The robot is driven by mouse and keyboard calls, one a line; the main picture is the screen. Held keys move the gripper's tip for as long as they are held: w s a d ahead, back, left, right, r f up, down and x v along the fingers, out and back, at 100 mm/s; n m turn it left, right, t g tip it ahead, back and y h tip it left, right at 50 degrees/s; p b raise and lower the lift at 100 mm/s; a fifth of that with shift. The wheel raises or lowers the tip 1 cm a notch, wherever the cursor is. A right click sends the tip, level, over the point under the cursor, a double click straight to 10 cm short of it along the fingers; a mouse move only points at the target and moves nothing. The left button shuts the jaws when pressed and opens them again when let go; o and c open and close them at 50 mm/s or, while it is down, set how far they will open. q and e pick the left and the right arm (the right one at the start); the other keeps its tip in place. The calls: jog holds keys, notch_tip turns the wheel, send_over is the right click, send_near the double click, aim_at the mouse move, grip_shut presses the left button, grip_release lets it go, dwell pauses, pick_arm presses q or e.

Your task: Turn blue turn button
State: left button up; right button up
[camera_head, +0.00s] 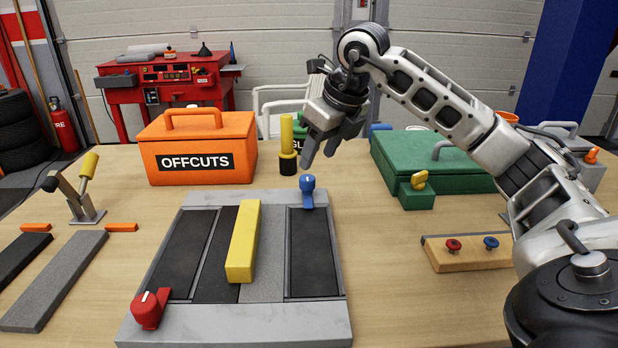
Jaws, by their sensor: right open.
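The blue turn button (307,186) sits at the far right end of the grey tray-like frame (240,323), with a small white mark on its top. A blue plate shows below it on the frame. My right gripper (320,160) is open and empty, pointing down just above and behind the blue button, apart from it as far as I can see. A red turn button (148,309) with a white mark sits at the near left corner of the frame. My left gripper is not in view.
A yellow bar (243,242) lies on the frame's dark and grey strips. Behind stand an orange OFFCUTS box (198,138), a yellow-and-black post (287,145) and a green case (430,155). A wooden block with red and blue knobs (465,253) lies at right.

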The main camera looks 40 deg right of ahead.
aim_at(308, 178)
jog(key=x, duration=0.5)
jog(key=shift+w+f, duration=0.15)
jog(key=shift+f, duration=0.2)
jog(key=shift+w+f, duration=0.2)
jog(key=shift+f, duration=0.25)
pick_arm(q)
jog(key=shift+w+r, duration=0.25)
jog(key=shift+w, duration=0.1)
pick_arm(e)
jog(key=c, duration=1)
jog(key=shift+o, duration=0.2)
